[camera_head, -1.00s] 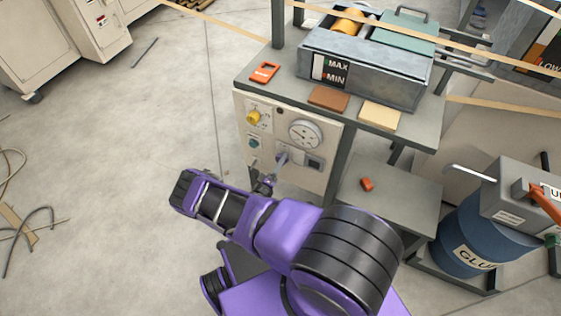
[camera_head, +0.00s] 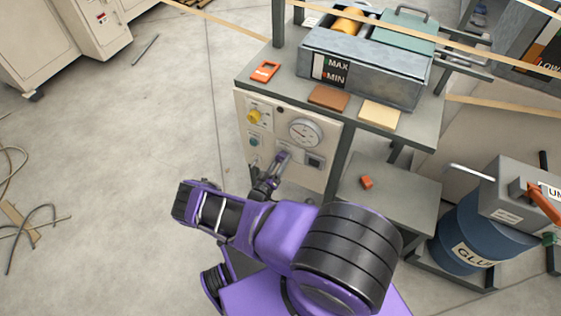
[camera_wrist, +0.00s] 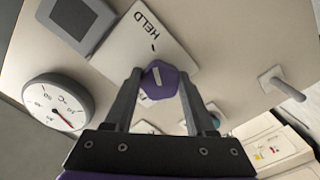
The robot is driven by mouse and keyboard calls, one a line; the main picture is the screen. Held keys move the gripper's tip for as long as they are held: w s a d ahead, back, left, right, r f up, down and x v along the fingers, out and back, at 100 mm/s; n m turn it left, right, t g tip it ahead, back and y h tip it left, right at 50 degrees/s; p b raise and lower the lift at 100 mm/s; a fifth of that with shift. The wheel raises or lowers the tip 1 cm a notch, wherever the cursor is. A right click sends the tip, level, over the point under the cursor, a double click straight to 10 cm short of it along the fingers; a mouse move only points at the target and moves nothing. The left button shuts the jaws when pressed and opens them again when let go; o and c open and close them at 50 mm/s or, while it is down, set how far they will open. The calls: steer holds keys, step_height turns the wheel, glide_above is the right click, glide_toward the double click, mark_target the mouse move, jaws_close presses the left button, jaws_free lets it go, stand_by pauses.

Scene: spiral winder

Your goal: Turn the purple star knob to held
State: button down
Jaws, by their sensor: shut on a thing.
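The purple star knob (camera_wrist: 159,80) is on the front panel, between the two fingers of my gripper (camera_wrist: 160,82) in the wrist view. The fingers are shut on it from both sides. A white mark shows on the knob's face. A pale plate (camera_wrist: 140,40) beside the knob carries the word HELD with a short tick; the knob's mark does not clearly line up with it. In the head view my gripper (camera_head: 270,178) reaches the lower part of the panel (camera_head: 310,175), and the knob is mostly hidden there.
A dial gauge (camera_head: 306,132), a yellow knob (camera_head: 254,116) and a green button (camera_head: 254,142) are on the same panel. A metal lever (camera_wrist: 287,88) sticks out near the knob. A low grey shelf (camera_head: 400,205) and a blue glue drum (camera_head: 468,235) stand to the right.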

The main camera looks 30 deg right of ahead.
stand_by(0.3)
steer(key=shift+c, duration=1.1)
jaws_free()
steer(key=shift+a, duration=0.1)
